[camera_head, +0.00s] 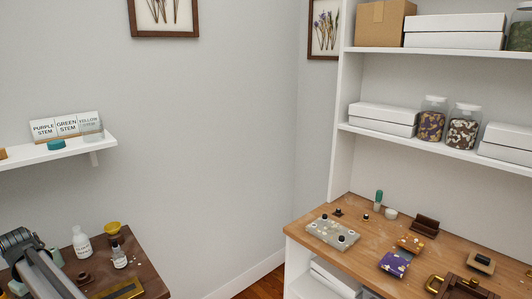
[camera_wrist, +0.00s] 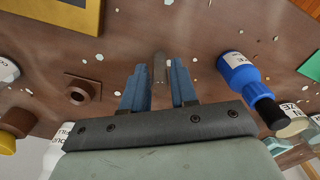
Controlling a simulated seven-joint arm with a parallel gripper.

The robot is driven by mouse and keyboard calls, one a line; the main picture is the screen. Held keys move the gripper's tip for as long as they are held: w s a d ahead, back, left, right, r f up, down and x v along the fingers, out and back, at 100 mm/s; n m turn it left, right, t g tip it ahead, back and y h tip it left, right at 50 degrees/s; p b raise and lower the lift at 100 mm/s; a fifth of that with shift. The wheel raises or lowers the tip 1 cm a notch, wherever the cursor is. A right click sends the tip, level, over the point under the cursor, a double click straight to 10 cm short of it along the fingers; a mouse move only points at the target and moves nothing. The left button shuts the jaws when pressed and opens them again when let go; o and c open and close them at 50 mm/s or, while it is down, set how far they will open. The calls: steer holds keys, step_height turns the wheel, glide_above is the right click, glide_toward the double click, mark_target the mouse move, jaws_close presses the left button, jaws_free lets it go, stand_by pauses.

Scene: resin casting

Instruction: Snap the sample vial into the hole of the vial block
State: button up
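My gripper (camera_wrist: 158,75) has two blue fingers, seen in the wrist view above the brown table. A slim greyish, see-through upright piece, which looks like the sample vial (camera_wrist: 158,66), sits between the fingertips with little or no gap. Its lower end is hard to make out. A brown block with a square base and a round ring around a dark hole, which looks like the vial block (camera_wrist: 79,91), stands on the table to the left of my gripper. It also shows in the head view (camera_head: 84,278). The head view does not show my fingertips.
A blue bottle (camera_wrist: 238,72) with a black cap lies or stands right of my gripper. A gold-edged tray (camera_wrist: 88,18) is at the upper left. White bottles (camera_head: 81,243) and a yellow-topped jar (camera_head: 112,230) stand on the table. Pale flecks dot the tabletop (camera_wrist: 115,55).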

jaws_close()
steer(key=shift+r, duration=0.2)
steer(key=shift+r, duration=2.3)
steer(key=w+r, duration=0.2)
steer(key=w, duration=1.2)
steer(key=shift+d+r, duration=0.2)
steer(key=shift+d, duration=0.05)
steer(key=shift+w, duration=0.1)
